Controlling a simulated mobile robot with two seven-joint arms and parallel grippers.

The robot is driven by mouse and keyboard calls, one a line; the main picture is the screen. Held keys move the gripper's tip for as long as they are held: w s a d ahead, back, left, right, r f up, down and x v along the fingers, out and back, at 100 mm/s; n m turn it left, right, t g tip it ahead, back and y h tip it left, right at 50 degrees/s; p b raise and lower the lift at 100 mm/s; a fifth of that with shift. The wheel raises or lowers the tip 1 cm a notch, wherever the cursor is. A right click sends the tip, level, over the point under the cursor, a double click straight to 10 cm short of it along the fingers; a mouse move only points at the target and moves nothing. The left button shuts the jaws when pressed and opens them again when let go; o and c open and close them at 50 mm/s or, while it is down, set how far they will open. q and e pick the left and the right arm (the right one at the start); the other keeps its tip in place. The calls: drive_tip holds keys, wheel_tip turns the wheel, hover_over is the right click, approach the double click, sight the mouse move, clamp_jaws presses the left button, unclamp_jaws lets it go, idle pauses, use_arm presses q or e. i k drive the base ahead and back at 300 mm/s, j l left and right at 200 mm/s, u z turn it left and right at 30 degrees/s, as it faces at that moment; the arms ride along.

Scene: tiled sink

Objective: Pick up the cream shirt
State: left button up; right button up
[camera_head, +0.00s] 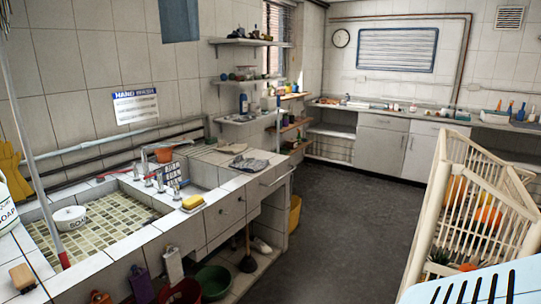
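I cannot make out a cream shirt with certainty. A folded grey cloth (250,163) lies on the tiled counter right of the sink. A small whitish item (262,244) lies low under the counter, too small to identify. Neither of my grippers is in view.
The tiled sink (95,217) fills the left, with a yellow sponge (192,202) on its edge. A green basin (213,281) and a plunger (248,262) stand below. A cream slatted rack (420,240) and a light blue basket (480,287) stand at right. The dark floor (338,225) between is clear.

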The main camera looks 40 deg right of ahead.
sight(232, 148)
drive_tip(key=z, duration=1.2)
